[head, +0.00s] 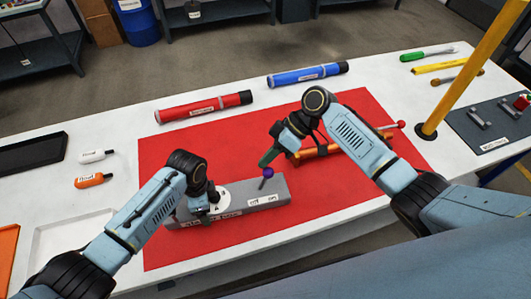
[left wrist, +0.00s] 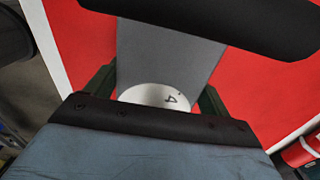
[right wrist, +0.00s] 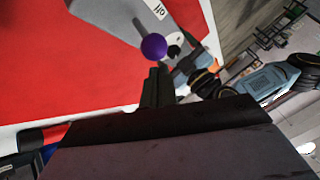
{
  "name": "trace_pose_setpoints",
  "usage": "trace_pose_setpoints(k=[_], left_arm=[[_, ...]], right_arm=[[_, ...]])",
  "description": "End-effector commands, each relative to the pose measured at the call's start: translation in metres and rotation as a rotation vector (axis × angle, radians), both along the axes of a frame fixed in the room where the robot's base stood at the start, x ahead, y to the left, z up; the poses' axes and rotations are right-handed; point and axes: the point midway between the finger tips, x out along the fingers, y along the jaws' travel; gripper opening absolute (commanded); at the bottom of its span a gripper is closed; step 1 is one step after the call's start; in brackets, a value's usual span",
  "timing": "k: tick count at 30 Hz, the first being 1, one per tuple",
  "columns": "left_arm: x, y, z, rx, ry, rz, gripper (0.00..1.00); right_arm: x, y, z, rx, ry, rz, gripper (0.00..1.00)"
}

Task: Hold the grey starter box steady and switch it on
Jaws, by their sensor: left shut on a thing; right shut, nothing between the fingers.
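The grey starter box (head: 236,190) lies on the red mat, with a white round dial, front lettering and small white labels. A lever with a purple ball knob (head: 268,172) stands up from its right part. My left gripper (head: 205,203) is shut on the box near its left end; the left wrist view shows the box (left wrist: 165,50) between the fingers. My right gripper (head: 266,161) is shut and empty, its tips close beside the purple knob. In the right wrist view the knob (right wrist: 153,47) is just beyond the fingertips (right wrist: 152,75); contact is unclear. An "off" label shows there.
An orange tube (head: 312,152) lies on the red mat (head: 165,245) behind my right arm. Red (head: 203,107) and blue (head: 307,74) tubes lie at the back. A yellow post (head: 465,75) stands at right. Orange and white labelled pieces lie at left.

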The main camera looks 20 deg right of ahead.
Motion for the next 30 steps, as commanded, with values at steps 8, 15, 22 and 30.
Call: trace_pose_setpoints(k=[8, 15, 22, 30], left_arm=[[0.000, 0.000, 0.000, 0.000, -0.001, 0.000, 0.40], [0.001, 0.000, 0.000, 0.000, -0.001, 0.001, 0.40], [0.001, 0.000, 0.001, 0.000, -0.001, 0.001, 0.40], [0.001, 0.000, 0.001, 0.000, -0.001, 0.001, 0.40]], right_arm=[[0.000, -0.011, -0.003, -0.003, 0.002, -0.002, 0.00], [-0.001, -0.020, -0.007, -0.002, 0.002, 0.001, 0.00], [-0.002, -0.019, -0.007, -0.002, 0.003, 0.002, 0.00], [-0.002, -0.008, -0.005, 0.000, 0.004, 0.003, 0.00]])
